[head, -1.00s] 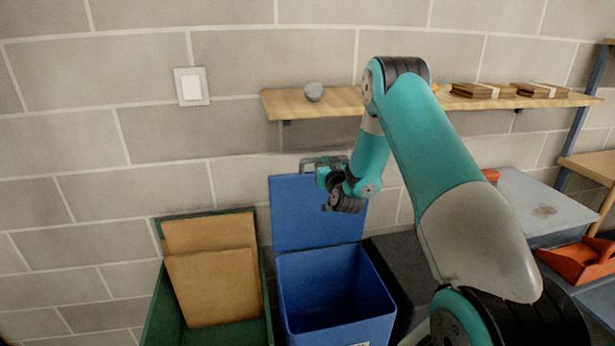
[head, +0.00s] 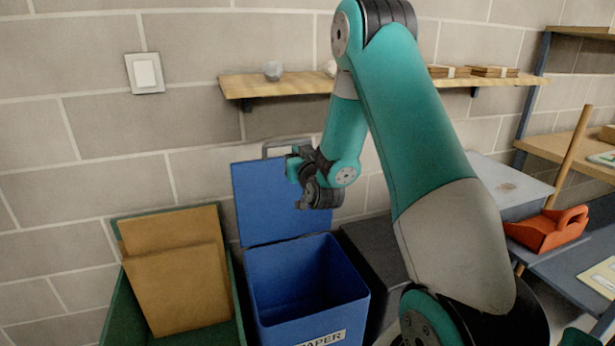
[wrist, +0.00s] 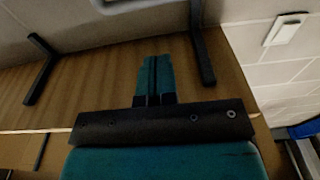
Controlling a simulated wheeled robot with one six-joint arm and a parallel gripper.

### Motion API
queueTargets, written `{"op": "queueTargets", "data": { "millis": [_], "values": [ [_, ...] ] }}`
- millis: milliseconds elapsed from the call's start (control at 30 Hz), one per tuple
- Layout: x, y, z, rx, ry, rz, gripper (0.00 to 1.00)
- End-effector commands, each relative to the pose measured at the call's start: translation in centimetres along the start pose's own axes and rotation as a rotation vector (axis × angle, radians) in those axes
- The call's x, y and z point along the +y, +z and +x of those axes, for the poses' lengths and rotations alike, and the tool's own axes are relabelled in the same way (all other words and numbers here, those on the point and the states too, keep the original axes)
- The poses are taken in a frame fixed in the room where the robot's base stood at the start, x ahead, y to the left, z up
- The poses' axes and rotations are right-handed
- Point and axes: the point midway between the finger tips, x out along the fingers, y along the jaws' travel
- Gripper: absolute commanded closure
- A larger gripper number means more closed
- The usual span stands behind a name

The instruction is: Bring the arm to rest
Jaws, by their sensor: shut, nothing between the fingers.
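My arm (head: 415,120), teal with grey and black joints, is raised and bent in the head view, its forearm hanging in front of the wall shelf. My gripper (head: 293,168) is in front of the raised blue bin lid, above the bin opening; its fingers are small there. In the wrist view the two teal fingers of my gripper (wrist: 155,62) lie together with nothing between them. Behind them is a brown wooden surface with dark brackets, which looks like the underside of the shelf.
An orange caddy (head: 545,230) sits at the right.

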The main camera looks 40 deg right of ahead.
Motion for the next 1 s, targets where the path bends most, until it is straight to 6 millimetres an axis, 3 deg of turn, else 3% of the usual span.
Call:
{"op": "queueTargets", "data": {
  "millis": [100,300,667,767,833,933,1000],
  "values": [
    [0.2,0.2,-2.3,-0.002,0.004,-0.001,1.0],
    [0.3,-0.5,-4.5,-0.003,0.005,-0.002,1.0],
    [0.1,-0.8,-5.0,-0.014,0.001,0.003,1.0],
    [-1.8,-1.2,-5.1,-0.073,-0.044,0.024,1.0],
    [-4.4,-1.5,-5.6,-0.158,-0.108,0.05,1.0],
    [-9.5,-2.1,-7.6,-0.329,-0.241,0.082,1.0],
    [-13.2,-2.5,-10.2,-0.468,-0.35,0.09,1.0]
  ]
}}
